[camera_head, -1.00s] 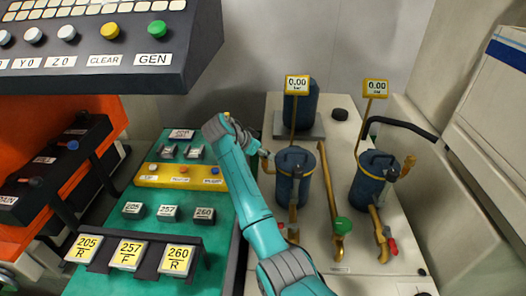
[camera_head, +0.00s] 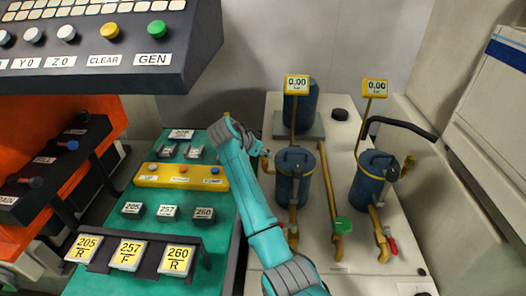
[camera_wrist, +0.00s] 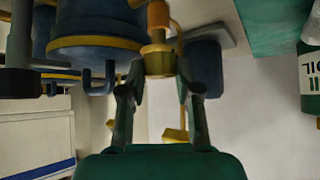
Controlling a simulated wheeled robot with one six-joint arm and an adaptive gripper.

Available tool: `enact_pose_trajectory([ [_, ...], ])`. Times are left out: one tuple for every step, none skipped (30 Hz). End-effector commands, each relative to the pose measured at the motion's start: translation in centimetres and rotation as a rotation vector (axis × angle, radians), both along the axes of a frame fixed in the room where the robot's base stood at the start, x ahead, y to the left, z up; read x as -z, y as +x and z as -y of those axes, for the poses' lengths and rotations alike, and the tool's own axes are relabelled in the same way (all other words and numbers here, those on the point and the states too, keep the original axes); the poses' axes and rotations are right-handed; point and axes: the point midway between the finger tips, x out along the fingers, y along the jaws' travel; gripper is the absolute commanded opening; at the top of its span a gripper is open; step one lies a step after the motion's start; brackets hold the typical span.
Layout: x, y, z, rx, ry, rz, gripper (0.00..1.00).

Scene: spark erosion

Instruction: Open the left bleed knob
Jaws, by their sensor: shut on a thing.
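The left bleed knob (camera_wrist: 158,60) is a brass fitting at the side of the left blue filter housing (camera_head: 294,178). In the wrist view it sits between the fingertips of my gripper (camera_wrist: 158,75), which is shut on it. In the head view my teal arm reaches up along the left of the housing, and my gripper and the knob are mostly hidden or too small to make out. The housing's blue body (camera_wrist: 95,30) with its yellow band shows at the upper left of the wrist view. The left gauge (camera_head: 297,85) reads 0.00.
A second blue housing (camera_head: 371,178) stands to the right, with its own gauge (camera_head: 376,88) and a red-handled valve (camera_head: 392,246). A green knob (camera_head: 342,226) sits between them. A green panel with labelled blocks (camera_head: 168,212) lies left of my arm.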

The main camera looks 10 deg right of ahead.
Motion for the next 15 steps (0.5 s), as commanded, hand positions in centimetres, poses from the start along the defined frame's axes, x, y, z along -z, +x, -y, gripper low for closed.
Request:
enact_pose_trajectory([
  [0.09,-0.13,0.15,-0.033,0.0,0.002,0.0],
  [0.04,-0.13,0.17,-0.057,0.0,0.002,0.0],
  [0.06,-0.15,0.18,-0.091,0.0,0.002,0.0],
  [0.08,-0.19,0.21,-0.116,0.0,0.002,0.0],
  [0.06,-0.2,0.21,-0.144,0.0,0.002,0.0],
  [0.05,-0.22,0.23,-0.182,0.0,0.003,0.0],
  [0.06,-0.26,0.26,-0.21,0.0,0.002,0.0],
  [0.06,-0.26,0.3,-0.238,0.0,0.002,0.0],
  [0.0,-0.27,0.36,-0.276,0.0,0.003,0.0],
  [0.06,-0.3,0.37,-0.305,0.0,0.002,0.0],
  [0.04,-0.31,0.4,-0.333,0.0,0.003,0.0],
  [0.02,-0.31,0.4,-0.372,-0.001,0.002,0.0],
  [-0.01,-0.33,0.41,-0.4,0.001,0.003,0.0],
  [0.02,-0.34,0.47,-0.428,0.0,0.002,0.0],
  [0.02,-0.35,0.53,-0.467,-0.001,0.002,0.0],
])
